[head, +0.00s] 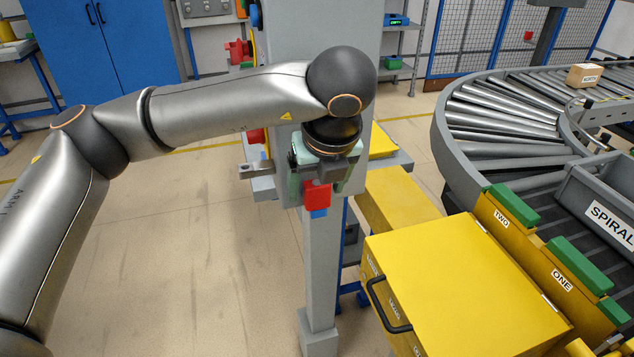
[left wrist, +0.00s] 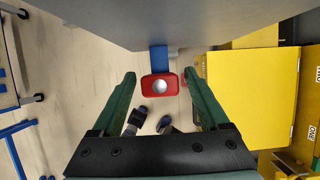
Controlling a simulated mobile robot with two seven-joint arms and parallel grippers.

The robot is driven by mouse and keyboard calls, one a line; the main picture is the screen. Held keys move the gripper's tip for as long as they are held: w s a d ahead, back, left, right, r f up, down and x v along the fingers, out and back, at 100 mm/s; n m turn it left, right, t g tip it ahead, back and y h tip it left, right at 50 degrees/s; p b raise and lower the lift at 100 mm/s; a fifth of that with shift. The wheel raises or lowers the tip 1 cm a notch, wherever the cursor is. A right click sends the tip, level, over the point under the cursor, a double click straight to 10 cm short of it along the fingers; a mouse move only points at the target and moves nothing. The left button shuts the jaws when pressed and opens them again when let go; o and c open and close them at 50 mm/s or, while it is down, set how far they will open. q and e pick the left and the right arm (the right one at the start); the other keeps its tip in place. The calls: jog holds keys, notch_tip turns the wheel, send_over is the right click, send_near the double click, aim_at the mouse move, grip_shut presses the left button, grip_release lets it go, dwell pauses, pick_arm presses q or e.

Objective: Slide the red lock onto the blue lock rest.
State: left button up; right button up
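The red lock (head: 317,194) is a small block at the front of the grey post, just under my left gripper. In the left wrist view the red lock (left wrist: 148,90) has a pale round spot on its face. A blue piece (head: 319,213), likely the blue lock rest, shows just below it. In the left wrist view a blue strip (left wrist: 159,60) runs from the grey panel to the lock. My left gripper (head: 322,178) is open; its green fingers (left wrist: 158,84) stand on either side of the lock, the right one very near it. Contact is unclear. My right gripper is not in view.
The grey post and panel (head: 318,255) stand close to my left gripper. A yellow box with a black handle (head: 460,285) is at the lower right. The roller conveyor (head: 500,125) curves behind it. Open floor (head: 200,240) lies left of the post.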

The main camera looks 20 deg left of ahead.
pick_arm(q)
jog(key=shift+o, duration=0.5)
jog(key=shift+s+d+r, duration=0.1)
jog(key=shift+r, duration=0.2)
jog(key=v, duration=1.2)
